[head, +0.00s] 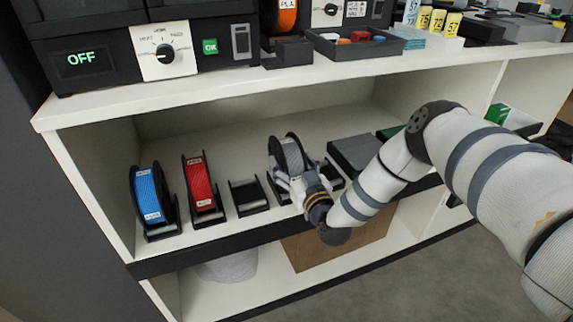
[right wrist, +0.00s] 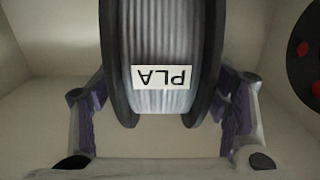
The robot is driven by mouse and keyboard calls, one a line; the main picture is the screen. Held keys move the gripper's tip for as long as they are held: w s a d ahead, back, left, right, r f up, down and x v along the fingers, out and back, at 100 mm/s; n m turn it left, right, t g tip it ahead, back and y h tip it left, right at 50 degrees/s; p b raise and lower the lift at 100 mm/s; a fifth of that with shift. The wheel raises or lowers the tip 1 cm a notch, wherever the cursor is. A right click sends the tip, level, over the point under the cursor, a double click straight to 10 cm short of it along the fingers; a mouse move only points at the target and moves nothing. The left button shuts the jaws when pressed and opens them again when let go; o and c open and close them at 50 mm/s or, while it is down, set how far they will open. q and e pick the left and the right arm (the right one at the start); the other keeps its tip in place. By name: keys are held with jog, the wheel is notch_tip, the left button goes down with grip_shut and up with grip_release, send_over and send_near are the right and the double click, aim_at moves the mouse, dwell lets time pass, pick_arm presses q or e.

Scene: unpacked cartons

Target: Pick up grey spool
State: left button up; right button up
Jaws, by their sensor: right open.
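The grey spool (head: 289,154) has black flanges and stands upright on the shelf, right of an empty black holder. My right gripper (head: 288,180) is in front of it and partly hides its lower part. In the right wrist view the grey spool (right wrist: 160,45) fills the middle, with a white PLA label upside down. The fingers of my right gripper (right wrist: 160,110) are open, one on each side of the spool. I cannot tell whether they touch its flanges. My left gripper is not in view.
A blue spool (head: 152,197) and a red spool (head: 201,184) stand in holders to the left. The empty holder (head: 248,195) sits between red and grey. A dark box (head: 354,153) lies to the right. The white upper shelf (head: 220,82) overhangs the row.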

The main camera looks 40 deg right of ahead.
aim_at(292, 154)
grip_shut()
jog(key=shift+r, duration=0.1)
jog(key=shift+r, duration=0.1)
jog(key=shift+r, duration=0.35)
notch_tip(292, 154, up, 3)
jog(key=shift+r+p, duration=0.1)
jog(key=shift+p, duration=0.7)
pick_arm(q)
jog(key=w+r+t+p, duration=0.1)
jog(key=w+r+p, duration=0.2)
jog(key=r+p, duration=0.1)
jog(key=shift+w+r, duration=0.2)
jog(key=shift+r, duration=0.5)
pick_arm(e)
jog(key=s+r, duration=0.9)
jog(key=s, duration=0.5)
jog(key=shift+a, duration=0.25)
